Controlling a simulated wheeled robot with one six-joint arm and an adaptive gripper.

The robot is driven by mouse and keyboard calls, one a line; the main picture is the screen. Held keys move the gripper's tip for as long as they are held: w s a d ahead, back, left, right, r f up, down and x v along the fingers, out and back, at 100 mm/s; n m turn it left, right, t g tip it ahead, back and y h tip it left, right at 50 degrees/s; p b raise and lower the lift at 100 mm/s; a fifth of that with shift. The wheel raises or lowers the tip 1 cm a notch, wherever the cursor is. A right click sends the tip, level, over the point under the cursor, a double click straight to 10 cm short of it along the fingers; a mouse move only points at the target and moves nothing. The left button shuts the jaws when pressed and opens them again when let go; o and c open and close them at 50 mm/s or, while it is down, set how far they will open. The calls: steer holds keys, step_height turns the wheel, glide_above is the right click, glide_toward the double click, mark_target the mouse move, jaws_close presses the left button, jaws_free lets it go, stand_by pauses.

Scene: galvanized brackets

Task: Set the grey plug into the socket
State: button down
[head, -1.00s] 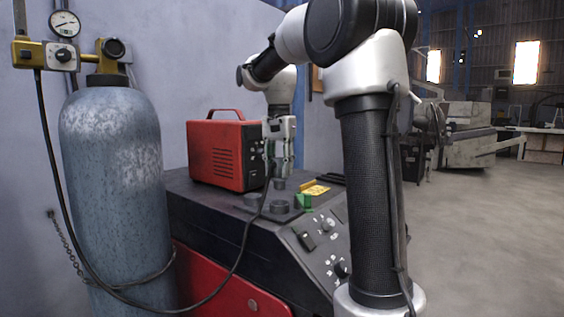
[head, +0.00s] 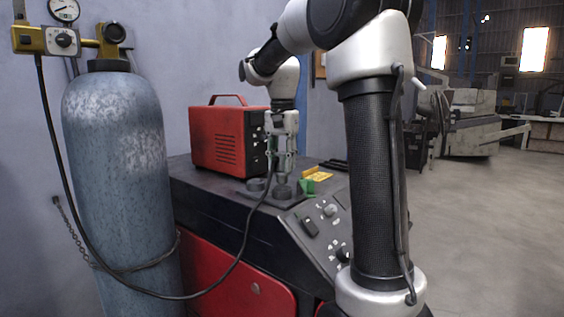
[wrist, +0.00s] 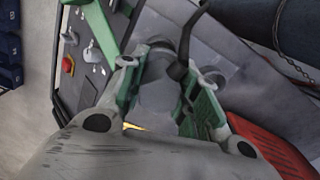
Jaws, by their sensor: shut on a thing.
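My gripper (head: 284,166) points down over the dark top of the welding machine (head: 215,196). In the wrist view its green-padded fingers (wrist: 160,108) are closed on the grey plug (wrist: 155,95). The plug's lower part (head: 283,180) shows below the fingertips in the head view, upright over a round dark socket (head: 283,191). Its lower end meets or nearly meets the socket; I cannot tell whether it is inside. A second round dark fitting (head: 257,184) is just left. A black cable (head: 243,250) runs up to the gripper.
A red box (head: 218,140) stands behind and left of the gripper. A green piece (head: 309,187) and a yellow item (head: 318,174) lie close right of the socket. A sloped control panel (head: 318,222) is in front. A gas cylinder (head: 115,170) stands left.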

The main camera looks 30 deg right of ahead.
mark_target(282, 174)
steer(key=shift+f, duration=2)
steer(key=c, duration=1)
jaws_free()
steer(key=shift+r, duration=0.1)
step_height(282, 174, up, 12)
